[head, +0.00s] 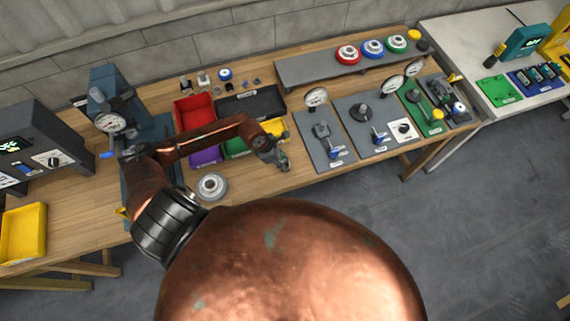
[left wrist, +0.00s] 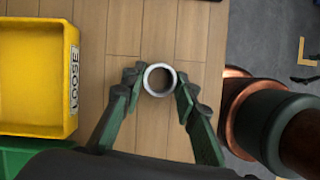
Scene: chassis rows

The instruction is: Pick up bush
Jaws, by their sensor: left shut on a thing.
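The bush is a short, pale metal ring (left wrist: 160,94) in the left wrist view, seen end-on with its bore open toward the camera. My left gripper (left wrist: 160,82) is shut on it, with one green-and-grey finger touching each side. The wooden bench top shows behind and around the ring. In the head view my left gripper (head: 281,163) is over the bench near its front edge, just in front of the yellow bin (head: 276,128). The bush is too small to make out there. My right gripper is not in view.
In the left wrist view, a yellow bin marked LOOSE (left wrist: 35,80) stands left of the gripper. Red (head: 195,111), purple (head: 204,156) and black (head: 250,105) bins stand nearby. Grey gauge plates (head: 312,150) lie to the right. A round grey part (head: 212,187) sits near the front edge.

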